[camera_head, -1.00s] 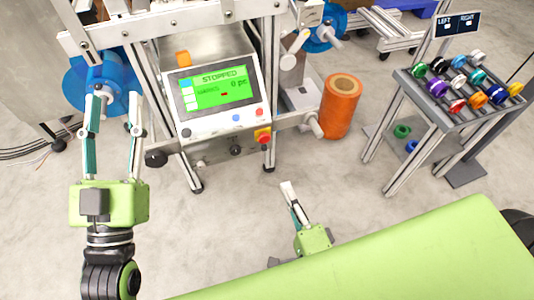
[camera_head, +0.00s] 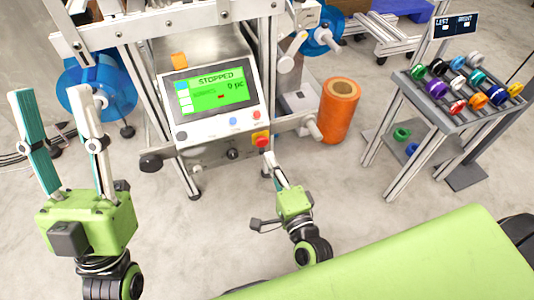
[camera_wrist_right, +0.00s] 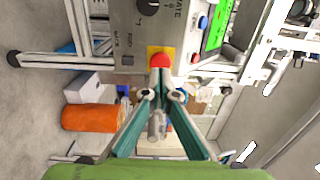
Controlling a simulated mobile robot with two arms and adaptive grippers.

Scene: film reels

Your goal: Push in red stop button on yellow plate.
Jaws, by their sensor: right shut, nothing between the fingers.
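The red stop button (camera_head: 261,143) sits on a yellow plate (camera_head: 260,134) at the lower right corner of the machine's control panel. In the right wrist view the button (camera_wrist_right: 160,61) and plate (camera_wrist_right: 153,51) lie straight beyond the fingers. My right gripper (camera_head: 269,157) is shut and empty, its tips just below and in front of the button; I cannot tell whether they touch it. It also shows in the right wrist view (camera_wrist_right: 158,122). My left gripper (camera_head: 56,93) is open and empty, left of the panel.
The panel screen (camera_head: 217,90) reads STOPPED. A blue reel (camera_head: 110,95) is at the left, behind my left gripper. An orange roll (camera_head: 339,110) stands right of the button. A rack of coloured spools (camera_head: 465,80) is at the right. A black knob (camera_head: 151,163) sticks out at the panel's lower left.

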